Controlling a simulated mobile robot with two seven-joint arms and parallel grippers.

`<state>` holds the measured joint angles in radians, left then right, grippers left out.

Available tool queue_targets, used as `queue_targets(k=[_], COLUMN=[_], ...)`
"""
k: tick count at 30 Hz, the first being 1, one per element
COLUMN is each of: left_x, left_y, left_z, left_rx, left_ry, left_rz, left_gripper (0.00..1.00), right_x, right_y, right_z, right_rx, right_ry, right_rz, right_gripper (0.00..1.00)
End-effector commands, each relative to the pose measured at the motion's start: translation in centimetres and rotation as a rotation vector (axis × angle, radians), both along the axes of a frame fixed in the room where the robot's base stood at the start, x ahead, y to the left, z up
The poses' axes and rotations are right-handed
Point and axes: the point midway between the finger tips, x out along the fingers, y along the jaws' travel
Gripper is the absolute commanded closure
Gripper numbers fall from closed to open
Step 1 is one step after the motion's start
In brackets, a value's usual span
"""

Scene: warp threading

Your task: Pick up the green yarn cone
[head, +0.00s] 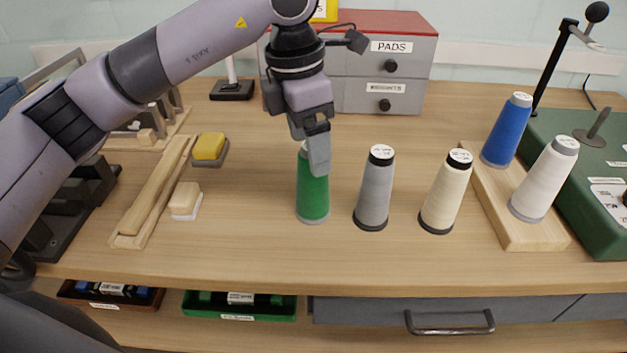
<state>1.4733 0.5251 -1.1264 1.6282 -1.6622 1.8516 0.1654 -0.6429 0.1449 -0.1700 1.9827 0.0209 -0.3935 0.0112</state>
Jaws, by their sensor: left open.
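The green yarn cone (313,198) stands upright on the wooden table near its middle. My left gripper (318,160) comes down over it from above, its fingers hiding the cone's upper part. The left gripper is open. I cannot tell whether its fingers touch the cone. My right gripper does not show.
A grey cone (374,190) and a cream cone (445,194) stand to the right. Blue (506,132) and white (544,180) cones stand on a wooden board (535,234). A grey drawer cabinet (400,75) is behind; a wooden tray (128,241) and yellow block (209,146) lie left.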

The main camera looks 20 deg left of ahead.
Motion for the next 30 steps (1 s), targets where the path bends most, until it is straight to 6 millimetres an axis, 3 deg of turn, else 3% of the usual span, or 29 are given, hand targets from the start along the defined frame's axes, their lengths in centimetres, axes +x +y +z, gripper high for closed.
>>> queue_targets(k=[7, 17, 23, 30], left_x=[0.1, 0.2, 0.2, 0.2], left_y=[-0.7, -0.8, -0.8, -0.8], left_z=[-3.6, -4.5, -4.4, -4.4], left_rx=[-0.001, -0.002, -0.002, -0.003], left_ry=[0.003, 0.001, 0.001, 0.000], left_rz=[0.000, -0.001, -0.001, -0.001], left_gripper=[0.18, 0.18, 0.78, 0.79], right_x=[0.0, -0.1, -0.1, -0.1], right_y=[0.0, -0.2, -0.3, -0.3], right_z=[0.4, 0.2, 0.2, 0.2], right_rx=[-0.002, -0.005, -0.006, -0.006], right_ry=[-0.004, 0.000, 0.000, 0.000], right_rz=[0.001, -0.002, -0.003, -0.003], right_gripper=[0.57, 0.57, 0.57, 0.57])
